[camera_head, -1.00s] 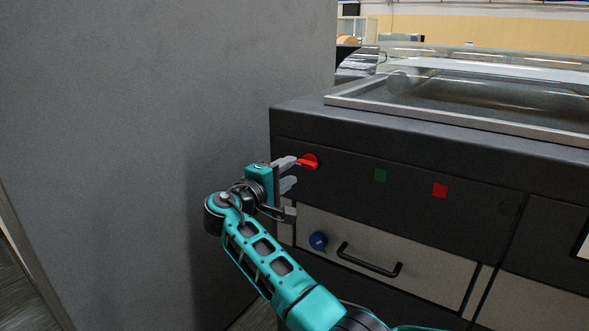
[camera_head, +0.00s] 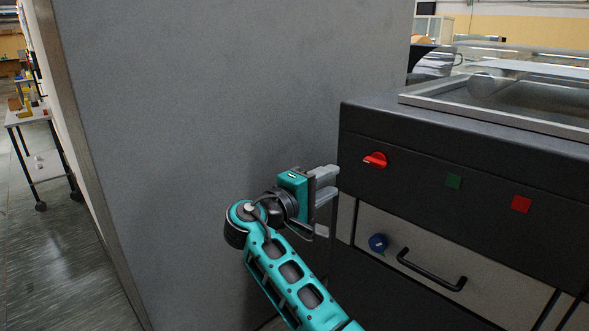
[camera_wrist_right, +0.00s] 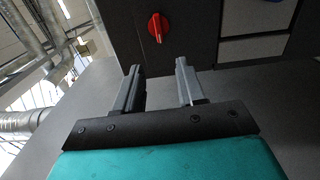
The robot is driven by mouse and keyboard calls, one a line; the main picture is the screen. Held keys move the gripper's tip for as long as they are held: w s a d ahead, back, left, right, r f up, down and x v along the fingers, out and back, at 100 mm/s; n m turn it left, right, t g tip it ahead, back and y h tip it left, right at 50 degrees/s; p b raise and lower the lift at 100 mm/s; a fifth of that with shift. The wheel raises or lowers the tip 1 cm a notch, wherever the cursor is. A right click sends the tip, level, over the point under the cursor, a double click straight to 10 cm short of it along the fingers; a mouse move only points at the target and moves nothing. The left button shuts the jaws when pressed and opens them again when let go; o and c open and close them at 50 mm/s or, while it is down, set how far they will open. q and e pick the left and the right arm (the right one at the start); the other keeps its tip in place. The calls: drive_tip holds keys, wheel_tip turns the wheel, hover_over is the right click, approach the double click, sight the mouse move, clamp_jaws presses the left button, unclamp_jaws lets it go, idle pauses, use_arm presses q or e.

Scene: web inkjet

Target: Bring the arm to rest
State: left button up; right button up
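My right gripper (camera_head: 328,175) is in the head view, left of the machine's front panel and in front of the grey wall. In the right wrist view its two fingers (camera_wrist_right: 160,78) stand apart with nothing between them. The red knob (camera_head: 375,160) on the dark panel is to the right of the fingertips, with a clear gap. The knob also shows in the right wrist view (camera_wrist_right: 158,27), beyond the fingertips. My left gripper is not in either view.
The dark machine (camera_head: 420,145) fills the right side, with a green button (camera_head: 454,181), a red button (camera_head: 521,204), a blue knob (camera_head: 378,242) and a black drawer handle (camera_head: 431,270). A tall grey wall (camera_head: 220,110) stands behind my arm. A small table (camera_head: 35,115) and open floor are at far left.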

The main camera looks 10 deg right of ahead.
drive_tip(key=s+f+n+y, duration=0.1)
drive_tip(key=s+f+y, duration=0.15)
drive_tip(key=f, duration=0.65)
drive_tip(key=s+f+t+y, duration=0.15)
drive_tip(key=f+y, duration=0.25)
drive_tip(key=f, duration=0.4)
drive_tip(key=s+f+n+y, duration=0.1)
drive_tip(key=s+f+y, duration=0.2)
drive_tip(key=f, duration=0.6)
drive_tip(key=s+a+f+m+y, duration=0.1)
drive_tip(key=s+f+m+y, duration=0.1)
drive_tip(key=s, duration=0.8)
drive_tip(key=s+a+f+m+y, duration=0.1)
drive_tip(key=s+f+m+y, duration=0.2)
drive_tip(key=s, duration=0.8)
drive_tip(key=f+y, duration=0.2)
drive_tip(key=y, duration=0.1)
drive_tip(key=shift+s+m, duration=0.15)
drive_tip(key=shift+m, duration=0.15)
drive_tip(key=shift+s+d, duration=0.1)
drive_tip(key=shift+d, duration=0.1)
